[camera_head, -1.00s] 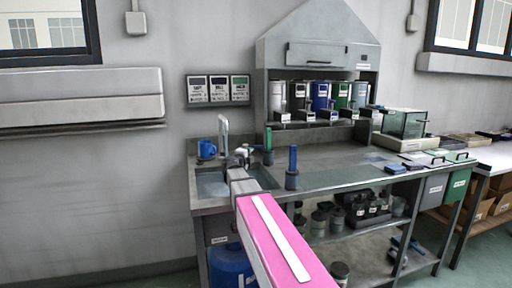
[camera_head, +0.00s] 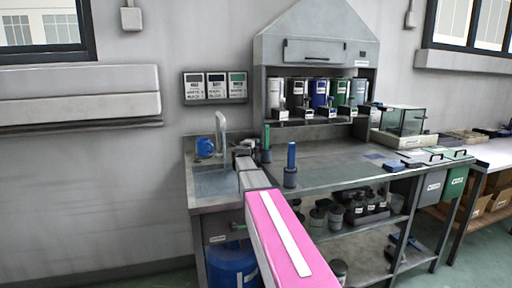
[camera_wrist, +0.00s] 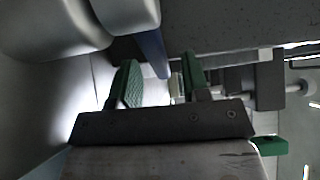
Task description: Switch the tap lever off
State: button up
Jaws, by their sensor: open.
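The silver tap (camera_head: 220,132) rises with a curved spout above the sink basin (camera_head: 212,186) at the left end of the bench. I cannot make out its lever in the head view; my pink arm and its grey end cover the area just right of the spout. In the wrist view my gripper (camera_wrist: 160,82) is open, with two green-padded fingers apart. A blue strip (camera_wrist: 153,52) shows beyond and between the fingertips, beside large rounded grey metal shapes (camera_wrist: 125,12). I cannot tell whether the strip is the lever, or whether the fingers touch it.
A blue mug (camera_head: 204,147) stands behind the basin. A green upright handle (camera_head: 266,143) and a blue one (camera_head: 291,165) stand right of my arm on the bench (camera_head: 345,176). Several canisters fill the rear shelf. A blue drum (camera_head: 232,264) sits under the sink.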

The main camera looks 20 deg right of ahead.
jog(key=shift+w+d, duration=0.1)
jog(key=shift+d, duration=0.05)
grip_shut()
jog(key=m+g+h, duration=0.1)
jog(key=s+a+m+g+h, duration=0.1)
jog(key=g, duration=0.1)
jog(key=a+m+g+h, duration=0.1)
jog(key=m+g, duration=0.1)
jog(key=shift+s+h, duration=0.25)
jog(key=shift+h, duration=0.15)
jog(key=shift+s+m+g+h, duration=0.3)
jog(key=shift+m+g, duration=0.1)
jog(key=shift+g, duration=0.2)
jog(key=shift+a, duration=0.1)
